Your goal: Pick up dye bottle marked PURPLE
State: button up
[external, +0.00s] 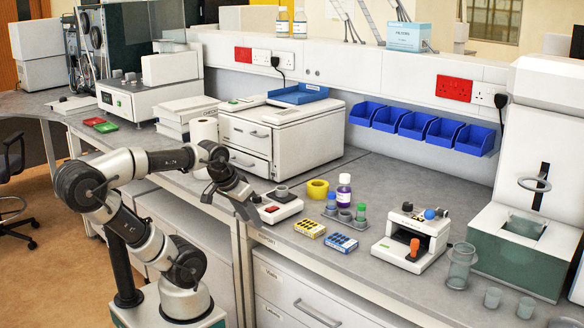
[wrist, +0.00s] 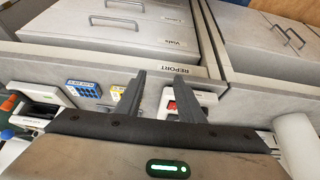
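The bottle does not show in the wrist view. My gripper (external: 232,207) is left of the bottle, near the bench's front edge and well apart from it. In the wrist view my gripper's fingers (wrist: 160,76) are spread with nothing between them, so it is open and empty.
Blue-capped (external: 331,202) and green-capped (external: 361,213) bottles stand close to the purple one. Blue bins (external: 412,125) hang behind.

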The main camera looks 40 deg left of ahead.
jog(key=o, duration=0.6)
notch_tip(320, 180, up, 13)
jog(key=m+g+p, duration=0.1)
jog(key=m+p, duration=0.1)
jog(key=p, duration=2.1)
send_over(341, 176)
jog(key=s, duration=0.5)
jog(key=shift+h, duration=0.4)
jog(key=x, duration=1.1)
jog(key=shift+w+a+f, duration=0.15)
jog(key=shift+w+f, duration=0.05)
jog(key=shift+f, duration=0.05)
jog(key=shift+s+a+p+x, duration=0.1)
jog(key=shift+s+p+x, duration=0.05)
jog(key=shift+x, duration=1.4)
jog(key=shift+s+a+p+x, duration=0.1)
jog(key=shift+s+p+x, duration=0.05)
jog(key=shift+x, duration=1.35)
